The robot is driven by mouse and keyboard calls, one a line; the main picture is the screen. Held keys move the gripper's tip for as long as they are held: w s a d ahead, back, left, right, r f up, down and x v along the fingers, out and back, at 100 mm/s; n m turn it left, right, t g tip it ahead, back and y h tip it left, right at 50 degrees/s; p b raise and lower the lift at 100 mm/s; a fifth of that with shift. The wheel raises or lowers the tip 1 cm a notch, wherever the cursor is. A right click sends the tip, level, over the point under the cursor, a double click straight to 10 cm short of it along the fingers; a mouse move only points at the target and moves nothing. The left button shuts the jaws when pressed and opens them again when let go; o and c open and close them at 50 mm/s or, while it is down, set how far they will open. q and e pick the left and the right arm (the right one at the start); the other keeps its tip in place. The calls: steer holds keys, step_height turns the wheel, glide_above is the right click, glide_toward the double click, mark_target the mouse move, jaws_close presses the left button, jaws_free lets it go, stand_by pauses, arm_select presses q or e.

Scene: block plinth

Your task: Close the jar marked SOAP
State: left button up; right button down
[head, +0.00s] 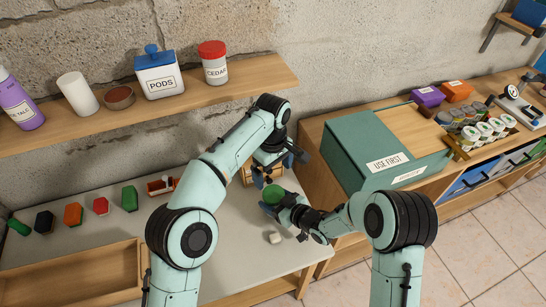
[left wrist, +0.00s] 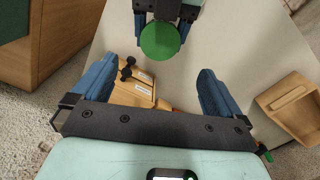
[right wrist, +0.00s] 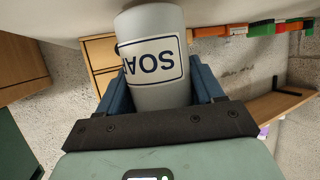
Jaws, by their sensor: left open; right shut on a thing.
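The jar marked SOAP (right wrist: 152,62) is a pale grey-white cylinder with a dark-framed label, upside down in the right wrist view. My right gripper (head: 280,203) is shut around its body. A round green top (head: 273,195) shows over the right gripper in the head view, and as a green disc (left wrist: 160,41) in the left wrist view. It looks like a lid on the jar; I cannot tell how firmly it sits. My left gripper (head: 276,163) is open and empty, behind and above the green top. The jar's body is mostly hidden in the head view.
A small white piece (head: 275,237) lies on the grey table. Several coloured blocks (head: 73,213) stand at the left, behind a wooden tray (head: 70,272). The wall shelf (head: 195,91) holds the PODS jar (head: 161,84) and CEDAR jar (head: 215,70). A green box (head: 345,150) stands at right.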

arm_select(q)
step_height(320, 180, up, 7)
stand_by(0.4)
steer(key=shift+w, duration=0.1)
stand_by(0.6)
